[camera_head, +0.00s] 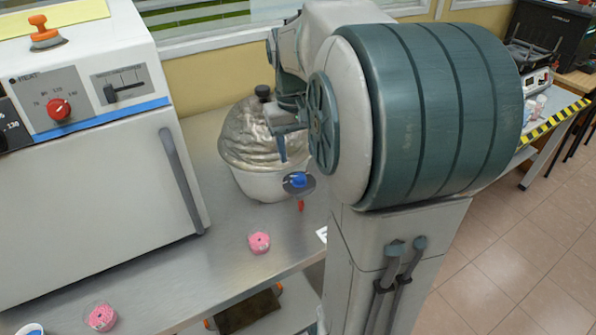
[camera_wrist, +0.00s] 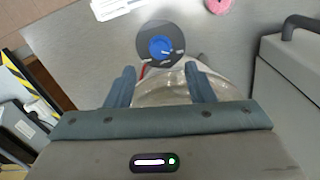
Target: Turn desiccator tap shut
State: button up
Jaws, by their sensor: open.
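The desiccator (camera_head: 263,140) is a white bowl with a silvery translucent lid and a dark knob on top, standing on the metal bench. Its tap (camera_head: 299,182) is a blue knob on a dark round disc at the front right of the bowl. In the wrist view the tap (camera_wrist: 160,47) sits just beyond the fingertips, centred between them. My gripper (camera_wrist: 160,80) is open and empty, with one finger on each side of the desiccator's rim area. In the head view my arm hides part of the desiccator's right side, and my gripper (camera_head: 283,142) shows beside the lid.
A white oven (camera_head: 90,190) with a dark handle stands at the left of the bench. Pink round items (camera_head: 259,242) lie on the bench front. The bench (camera_head: 225,265) is clear between oven and desiccator. A window and wall are behind.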

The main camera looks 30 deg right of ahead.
aim_at(299, 177)
jog(key=f, duration=0.7)
jog(key=shift+d+f, duration=0.1)
jog(key=shift+d, duration=0.1)
jog(key=c, duration=1)
